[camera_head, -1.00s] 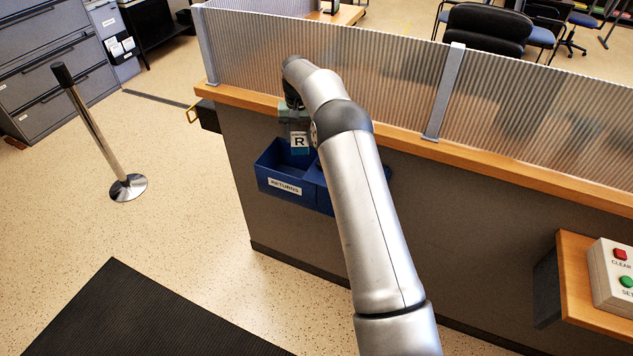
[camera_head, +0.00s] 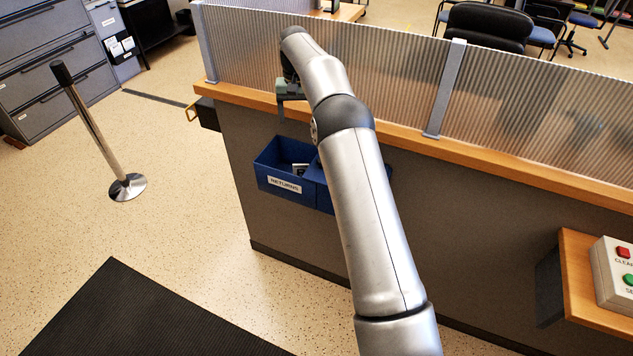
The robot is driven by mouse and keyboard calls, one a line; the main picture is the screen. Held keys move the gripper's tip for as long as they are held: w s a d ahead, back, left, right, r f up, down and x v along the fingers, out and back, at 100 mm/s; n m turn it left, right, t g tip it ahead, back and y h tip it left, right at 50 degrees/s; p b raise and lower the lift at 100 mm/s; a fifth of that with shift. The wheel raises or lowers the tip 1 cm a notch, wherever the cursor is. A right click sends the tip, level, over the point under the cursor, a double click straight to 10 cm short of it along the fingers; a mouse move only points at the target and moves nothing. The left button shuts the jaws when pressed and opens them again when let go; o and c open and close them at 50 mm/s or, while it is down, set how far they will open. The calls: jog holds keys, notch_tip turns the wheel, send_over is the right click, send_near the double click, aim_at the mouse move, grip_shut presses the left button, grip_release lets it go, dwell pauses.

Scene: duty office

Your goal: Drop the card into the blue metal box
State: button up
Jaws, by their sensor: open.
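The blue metal box (camera_head: 266,172) hangs on the side of the counter, with a white RETURNS label on its front. The card (camera_head: 298,168) lies inside its left compartment, and only a small part shows above the front wall. My gripper (camera_head: 291,97) is open and empty above the box, near the counter's wooden edge. My arm hides much of the box's right part.
A wooden counter edge (camera_head: 400,142) with a ribbed clear screen (camera_head: 390,80) runs behind the box. A post (camera_head: 95,130) stands on the floor at left. A button panel (camera_head: 612,275) is at lower right.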

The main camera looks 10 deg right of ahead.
notch_tip(320, 180, up, 6)
jog(key=shift+f, duration=0.2)
dwell(0.3)
jog(key=s+r+n+b, duration=0.1)
jog(key=s+r, duration=0.2)
jog(key=s, duration=0.7)
jog(key=s+r+b, duration=0.1)
jog(key=s+r, duration=0.3)
jog(key=s, duration=0.6)
jog(key=s+f, duration=0.4)
jog(key=s, duration=0.5)
jog(key=s+f+n, duration=0.1)
jog(key=s+f, duration=0.3)
jog(key=s, duration=0.6)
jog(key=s+f+t+b, duration=0.1)
jog(key=s+f, duration=0.3)
jog(key=s, duration=0.5)
jog(key=shift+s, duration=0.3)
